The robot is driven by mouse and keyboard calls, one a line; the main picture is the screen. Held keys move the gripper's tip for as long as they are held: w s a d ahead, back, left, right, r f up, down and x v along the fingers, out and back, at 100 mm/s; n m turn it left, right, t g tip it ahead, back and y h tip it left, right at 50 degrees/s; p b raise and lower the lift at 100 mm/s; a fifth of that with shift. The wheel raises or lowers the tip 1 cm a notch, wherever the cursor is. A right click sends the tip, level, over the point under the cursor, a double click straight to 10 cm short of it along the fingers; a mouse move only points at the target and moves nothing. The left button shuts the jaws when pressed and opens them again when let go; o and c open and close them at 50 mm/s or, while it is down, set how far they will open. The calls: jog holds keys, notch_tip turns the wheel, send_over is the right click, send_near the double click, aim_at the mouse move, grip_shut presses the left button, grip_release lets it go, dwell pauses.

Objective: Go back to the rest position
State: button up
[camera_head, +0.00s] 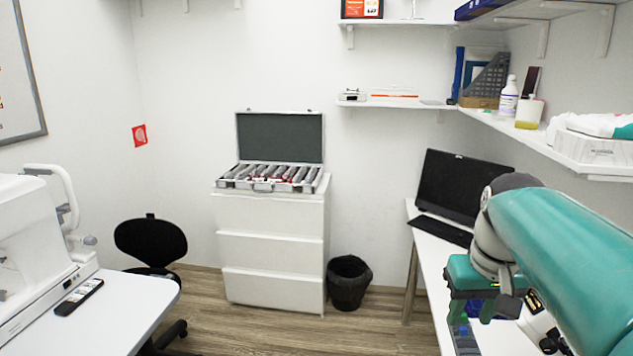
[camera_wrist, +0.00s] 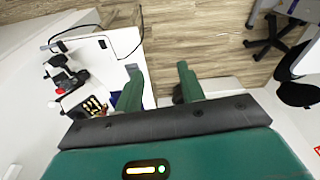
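My gripper (camera_head: 472,316) hangs at the end of my green arm at the lower right of the head view. It is over the right-hand white desk (camera_head: 478,258), pointing down. In the wrist view, the two green fingers of my gripper (camera_wrist: 157,76) stand apart with a clear gap. Nothing is held between them. Behind the gap lie wooden floor and the edge of a white desk. My arm hides part of the right-hand desk in the head view.
A black monitor (camera_head: 462,185) and keyboard (camera_head: 442,231) stand on the right-hand desk, below wall shelves (camera_head: 545,150). A white drawer cabinet (camera_head: 270,250) bears an open lens case (camera_head: 280,140). Middle floor is clear.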

jog(key=s+a+f+n+t, duration=0.1)
jog(key=s+a+f+t, duration=0.2)
jog(key=s+a+f, duration=0.4)
jog(key=s+a, duration=0.2)
jog(key=a, duration=0.3)
jog(key=shift+s+f+t, duration=0.3)
jog(key=shift+d, duration=0.2)
